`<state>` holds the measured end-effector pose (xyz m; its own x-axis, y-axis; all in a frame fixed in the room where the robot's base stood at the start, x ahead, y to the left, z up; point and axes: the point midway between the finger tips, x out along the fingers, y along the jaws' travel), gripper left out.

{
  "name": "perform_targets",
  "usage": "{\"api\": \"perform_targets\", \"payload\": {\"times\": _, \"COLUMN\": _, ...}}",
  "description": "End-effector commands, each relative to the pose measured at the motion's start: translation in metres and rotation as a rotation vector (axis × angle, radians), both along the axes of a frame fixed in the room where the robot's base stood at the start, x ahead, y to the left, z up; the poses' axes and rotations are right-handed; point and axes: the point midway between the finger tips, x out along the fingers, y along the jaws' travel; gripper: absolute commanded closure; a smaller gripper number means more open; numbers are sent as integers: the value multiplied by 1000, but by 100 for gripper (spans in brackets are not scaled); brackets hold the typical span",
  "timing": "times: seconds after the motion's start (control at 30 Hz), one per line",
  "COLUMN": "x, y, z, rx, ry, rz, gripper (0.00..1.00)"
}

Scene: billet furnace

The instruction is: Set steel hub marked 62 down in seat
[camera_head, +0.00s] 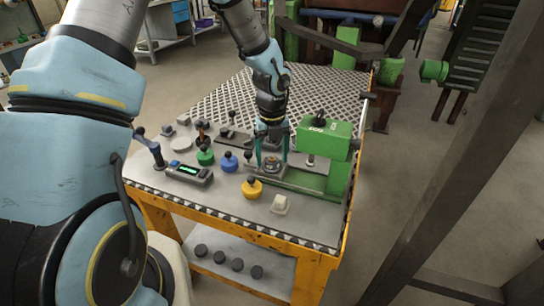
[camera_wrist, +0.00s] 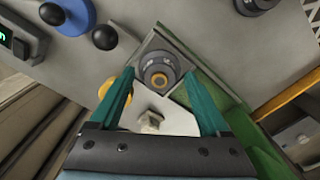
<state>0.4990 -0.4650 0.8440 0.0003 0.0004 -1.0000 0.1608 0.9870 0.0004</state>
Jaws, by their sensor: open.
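My gripper (camera_head: 271,150) points down over the worktable, its two teal fingers spread apart. A round dark grey steel hub (camera_head: 271,162) with a brass-coloured centre stands below and between the fingers. In the wrist view the hub (camera_wrist: 160,71) sits on a square grey seat plate (camera_wrist: 152,45), with the open fingers (camera_wrist: 163,92) on either side and nothing held. Marks on the hub's rim are too small to read. I cannot tell how deep it sits in the seat.
A green press (camera_head: 325,145) stands close on the right. A yellow weight (camera_head: 252,188), a blue weight (camera_head: 228,162), a green weight (camera_head: 205,156) and a pale block (camera_head: 279,204) are nearby. Another dark round part (camera_wrist: 255,4) shows at the wrist view's top edge.

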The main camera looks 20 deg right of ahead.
Motion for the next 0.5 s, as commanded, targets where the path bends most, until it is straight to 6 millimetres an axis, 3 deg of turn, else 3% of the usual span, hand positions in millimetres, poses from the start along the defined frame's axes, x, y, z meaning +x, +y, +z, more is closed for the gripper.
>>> {"api": "perform_targets", "payload": {"times": 0.5, "x": 1, "y": 0, "z": 95, "rx": -3, "ry": -4, "rz": 2, "gripper": 20}}
